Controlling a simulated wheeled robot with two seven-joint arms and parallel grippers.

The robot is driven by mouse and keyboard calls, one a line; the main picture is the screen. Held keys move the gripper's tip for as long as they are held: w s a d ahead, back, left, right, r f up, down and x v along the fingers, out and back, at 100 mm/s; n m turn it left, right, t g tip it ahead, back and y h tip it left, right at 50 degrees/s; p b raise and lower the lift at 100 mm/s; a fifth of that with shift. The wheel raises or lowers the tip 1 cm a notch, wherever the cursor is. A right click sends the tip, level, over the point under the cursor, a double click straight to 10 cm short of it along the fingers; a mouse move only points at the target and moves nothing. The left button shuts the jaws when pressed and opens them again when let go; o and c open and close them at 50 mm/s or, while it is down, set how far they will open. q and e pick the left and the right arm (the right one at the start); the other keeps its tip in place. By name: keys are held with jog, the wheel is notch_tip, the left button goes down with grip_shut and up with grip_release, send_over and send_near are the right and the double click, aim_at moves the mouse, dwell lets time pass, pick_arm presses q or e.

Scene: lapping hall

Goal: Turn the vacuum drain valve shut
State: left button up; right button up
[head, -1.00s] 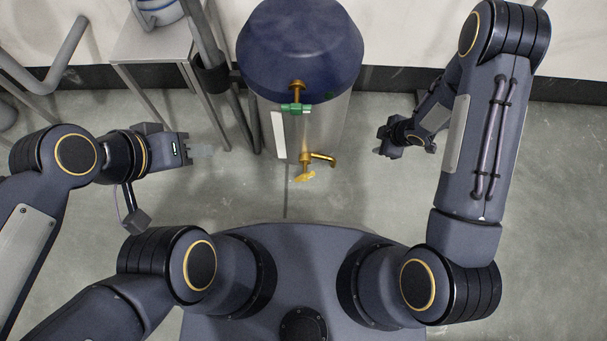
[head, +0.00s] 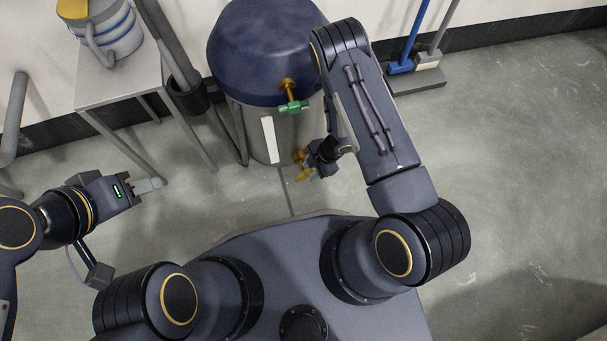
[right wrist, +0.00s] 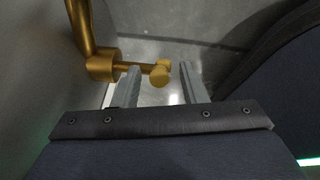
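The tank (head: 262,60) has a dark blue top and a grey body. A brass valve with a green handle (head: 293,107) sits on its upper side. A lower brass tap with a yellow handle (head: 304,175) is partly hidden by my right gripper (head: 316,160). In the right wrist view, my right gripper (right wrist: 160,84) is open, and the rounded end of a brass handle (right wrist: 160,73) shows between its fingertips, with a gap on each side. The brass pipe and valve body (right wrist: 102,65) are to the left. My left gripper (head: 150,185) is far left of the tank, over bare floor; its finger gap cannot be made out.
A grey metal stand (head: 125,80) with a striped container (head: 108,32) is left of the tank. A thick grey pipe (head: 172,50) runs between them. Tools with blue and grey handles stand on a dark base (head: 415,80) at the back right. The floor at right is clear.

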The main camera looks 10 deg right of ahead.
aim_at(306, 174)
jog(key=b+x, duration=0.1)
jog(key=x, duration=0.3)
grip_shut()
